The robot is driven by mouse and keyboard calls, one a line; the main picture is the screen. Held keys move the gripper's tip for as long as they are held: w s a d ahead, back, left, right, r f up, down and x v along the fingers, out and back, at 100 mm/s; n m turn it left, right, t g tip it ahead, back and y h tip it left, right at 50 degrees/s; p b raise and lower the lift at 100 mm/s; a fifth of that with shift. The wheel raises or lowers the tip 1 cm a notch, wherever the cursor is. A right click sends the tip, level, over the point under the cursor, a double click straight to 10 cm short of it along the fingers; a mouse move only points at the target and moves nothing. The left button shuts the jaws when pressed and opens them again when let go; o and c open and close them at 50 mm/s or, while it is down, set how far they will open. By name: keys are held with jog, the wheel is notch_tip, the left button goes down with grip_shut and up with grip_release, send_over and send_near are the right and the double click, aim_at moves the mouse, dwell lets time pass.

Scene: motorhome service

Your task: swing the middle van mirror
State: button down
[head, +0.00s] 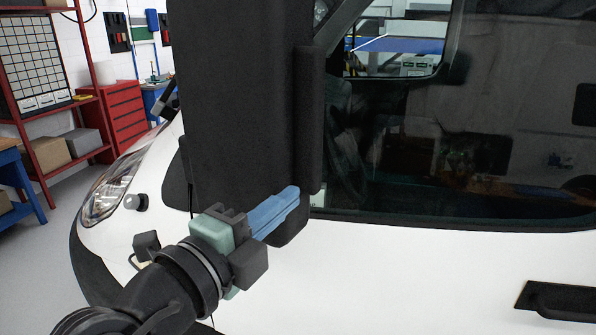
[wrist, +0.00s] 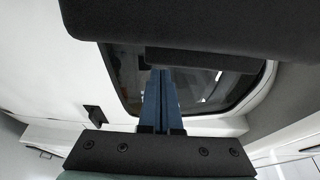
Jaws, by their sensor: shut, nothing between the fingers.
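The van mirror (head: 240,100) is a tall dark grey housing in front of the side window in the head view. A narrower dark strip (head: 309,120) runs down its right edge. In the wrist view the dark mirror housing (wrist: 210,22) spans the top. My gripper (head: 294,194) has its blue fingers together and empty, at the lower right end of the mirror. In the wrist view my gripper (wrist: 163,72) points up to the dark bar under the housing. I cannot tell whether the fingertips touch it. No second or third mirror can be made out.
The white van door (head: 420,265) and its dark window (head: 470,130) fill the right side. A black door handle (head: 560,300) is at lower right. A red shelf (head: 45,110), a red drawer cabinet (head: 122,115) and open floor lie at left.

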aim_at(312, 183)
jog(key=shift+p+x, duration=0.8)
jog(key=shift+x, duration=1)
jog(key=shift+w+d+f+b, duration=0.15)
jog(key=shift+w+b, duration=0.05)
jog(key=shift+b, duration=0.65)
jog(key=shift+w+d+b, duration=0.15)
jog(key=shift+b, duration=0.3)
jog(key=shift+w+d+r, duration=0.15)
jog(key=shift+w+r, duration=0.05)
jog(key=shift+f, duration=0.1)
jog(key=shift+s, duration=0.1)
